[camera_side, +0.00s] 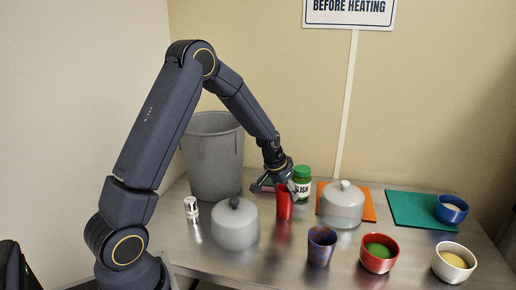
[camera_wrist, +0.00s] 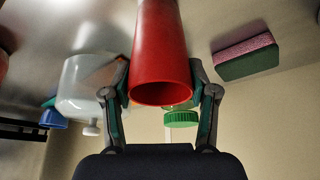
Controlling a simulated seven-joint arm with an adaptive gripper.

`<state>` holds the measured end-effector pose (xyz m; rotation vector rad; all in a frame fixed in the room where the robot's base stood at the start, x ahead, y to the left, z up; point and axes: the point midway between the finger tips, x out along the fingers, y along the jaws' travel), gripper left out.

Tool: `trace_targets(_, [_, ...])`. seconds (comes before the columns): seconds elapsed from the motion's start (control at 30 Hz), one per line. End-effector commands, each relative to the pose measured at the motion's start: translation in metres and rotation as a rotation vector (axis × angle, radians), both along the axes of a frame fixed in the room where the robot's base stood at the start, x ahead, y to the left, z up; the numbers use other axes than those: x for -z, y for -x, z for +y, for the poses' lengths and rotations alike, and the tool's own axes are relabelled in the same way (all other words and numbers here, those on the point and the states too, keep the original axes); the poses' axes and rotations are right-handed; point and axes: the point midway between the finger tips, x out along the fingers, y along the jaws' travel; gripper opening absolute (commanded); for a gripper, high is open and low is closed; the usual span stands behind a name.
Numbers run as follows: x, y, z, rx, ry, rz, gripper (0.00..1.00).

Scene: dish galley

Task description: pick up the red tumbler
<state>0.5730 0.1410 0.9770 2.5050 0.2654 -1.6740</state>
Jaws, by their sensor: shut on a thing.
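The red tumbler (camera_side: 284,206) is upright between the fingers of my gripper (camera_side: 281,184) in the side view. In the wrist view the red tumbler (camera_wrist: 161,50) fills the middle, with its open rim towards my palm. The two fingers of my gripper (camera_wrist: 162,92) press on its sides just below the rim. My gripper is shut on it. Whether its base touches the steel table (camera_side: 272,260) or is slightly above it, I cannot tell.
A green-lidded jar (camera_side: 302,183) stands close behind the tumbler. A grey lidded pot (camera_side: 235,224) is at left, a pale domed pot (camera_side: 342,204) at right. A blue-brown cup (camera_side: 321,246) stands in front. Bowls, including a red one (camera_side: 378,254), are at right. A sponge (camera_wrist: 245,56) is nearby.

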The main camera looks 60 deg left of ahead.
Motion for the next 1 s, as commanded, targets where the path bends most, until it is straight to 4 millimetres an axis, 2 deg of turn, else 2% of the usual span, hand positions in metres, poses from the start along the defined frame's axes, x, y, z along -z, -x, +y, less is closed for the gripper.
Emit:
trace_targets(0.03, [0.0,0.0,0.0,0.0,0.0,0.0,0.41])
trace_targets(0.2, [0.0,0.0,0.0,0.0,0.0,0.0,0.24])
trace_targets(0.57, [-0.006,-0.001,0.0,0.0,-0.001,-0.003,0.23])
trace_targets(0.77, [-0.034,-0.001,0.0,0.0,-0.002,-0.007,0.23])
trace_targets(1.0, [-0.092,0.047,-0.011,-0.001,-0.004,-0.008,0.23])
